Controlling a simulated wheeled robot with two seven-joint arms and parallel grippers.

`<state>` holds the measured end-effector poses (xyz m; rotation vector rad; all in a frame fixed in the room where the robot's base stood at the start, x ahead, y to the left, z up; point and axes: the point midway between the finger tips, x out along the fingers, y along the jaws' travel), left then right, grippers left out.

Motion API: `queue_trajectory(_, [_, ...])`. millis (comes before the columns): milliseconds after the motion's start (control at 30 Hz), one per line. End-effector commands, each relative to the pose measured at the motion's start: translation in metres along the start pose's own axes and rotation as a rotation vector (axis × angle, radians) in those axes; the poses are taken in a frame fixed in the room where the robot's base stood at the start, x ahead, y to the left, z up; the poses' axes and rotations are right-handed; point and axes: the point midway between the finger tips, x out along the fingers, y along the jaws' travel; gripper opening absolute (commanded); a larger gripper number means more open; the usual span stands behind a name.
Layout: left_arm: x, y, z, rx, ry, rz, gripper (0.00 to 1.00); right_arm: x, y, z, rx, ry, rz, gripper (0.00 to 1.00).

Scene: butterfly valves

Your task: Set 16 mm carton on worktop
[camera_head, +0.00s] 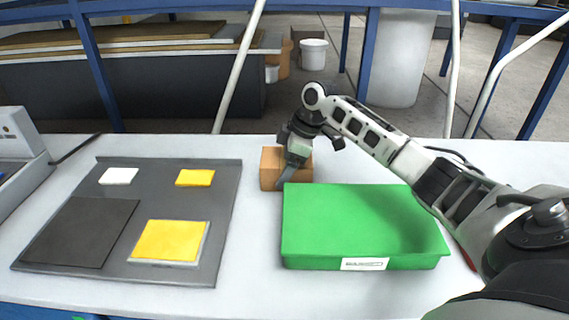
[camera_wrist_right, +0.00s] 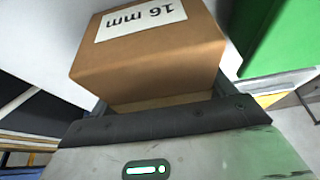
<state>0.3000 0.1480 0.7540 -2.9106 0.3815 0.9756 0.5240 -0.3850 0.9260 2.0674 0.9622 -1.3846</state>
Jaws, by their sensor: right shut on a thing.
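The 16 mm carton (camera_head: 270,168) is a small brown box at the back of the white worktop (camera_head: 255,285), just behind the green bin. In the right wrist view the carton (camera_wrist_right: 150,55) shows its white "16 mm" label, upside down in the picture. My right gripper (camera_head: 291,172) is shut on the carton, with one finger across its near side. The carton looks at or close to the worktop surface; I cannot tell whether it touches. My left gripper is not in view.
A green bin (camera_head: 350,215) stands in front of the carton; it also shows in the right wrist view (camera_wrist_right: 270,35). A grey tray (camera_head: 225,225) with white, yellow and dark pads lies to the left. A white device (camera_head: 20,150) stands at far left. Worktop is free between tray and bin.

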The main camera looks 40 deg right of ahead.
Motion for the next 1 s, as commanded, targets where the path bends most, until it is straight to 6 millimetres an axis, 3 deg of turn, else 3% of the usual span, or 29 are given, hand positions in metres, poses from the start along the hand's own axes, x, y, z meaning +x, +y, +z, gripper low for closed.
queue_trajectory(333, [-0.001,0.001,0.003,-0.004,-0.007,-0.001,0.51,0.000,0.001,-0.001,-0.002,0.007,0.004,0.27])
queue_trajectory(367, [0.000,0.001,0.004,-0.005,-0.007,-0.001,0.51,0.002,0.000,0.001,-0.001,0.001,0.000,0.90])
queue_trajectory(400, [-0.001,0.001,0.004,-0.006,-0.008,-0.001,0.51,0.002,0.000,0.001,-0.001,0.001,0.001,1.00])
queue_trajectory(733, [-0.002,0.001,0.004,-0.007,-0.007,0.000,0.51,-0.004,0.001,0.000,0.000,0.003,0.003,1.00])
queue_trajectory(1000, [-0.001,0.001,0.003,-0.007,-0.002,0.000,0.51,-0.055,0.002,0.000,-0.002,0.003,0.006,1.00])
